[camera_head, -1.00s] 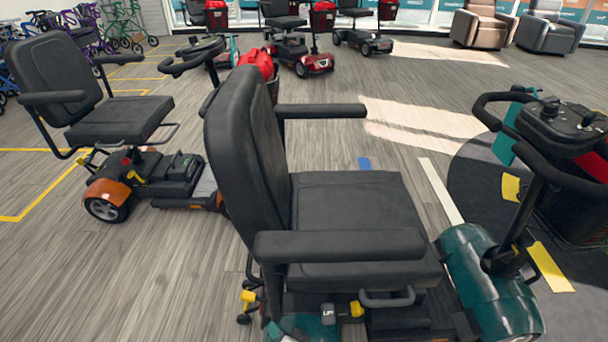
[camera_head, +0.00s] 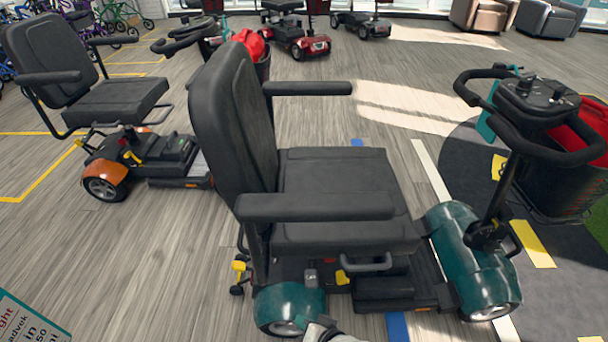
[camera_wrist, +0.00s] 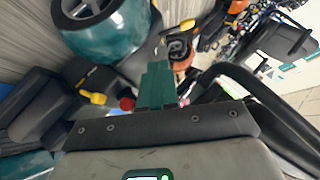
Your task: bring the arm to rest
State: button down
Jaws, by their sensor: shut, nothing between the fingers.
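My gripper (camera_wrist: 157,70) shows in the wrist view as two teal fingers pressed together, shut and empty. They extend from the dark bracket and grey body at the bottom of that view.
The teal scooter's black seat (camera_head: 340,185) stands close in front, its handlebar (camera_head: 535,115) and basket at the right. An orange scooter (camera_head: 110,175) stands at the left. A sign (camera_head: 30,322) shows at the lower left corner. Bare wood floor (camera_head: 130,260) lies at the left.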

jog(key=s+d+r+n+g+h, duration=0.1)
jog(key=s+d+r+g+h, duration=0.4)
jog(key=s+d, duration=0.8)
jog(key=s+d+r+n+g+h, duration=0.1)
jog(key=s+d+r+g+h, duration=0.1)
jog(key=s+d+r, duration=0.85)
jog(key=s+d+r+p, duration=0.1)
jog(key=r+p, duration=0.7)
jog(key=p, duration=0.2)
jog(key=s+d+r+p, duration=0.1)
jog(key=d+r+p, duration=0.1)
jog(key=r+p, duration=0.6)
jog(key=shift+s+d+r+p, duration=0.3)
jog(key=shift+s+r+p, duration=0.1)
jog(key=shift+p, duration=0.75)
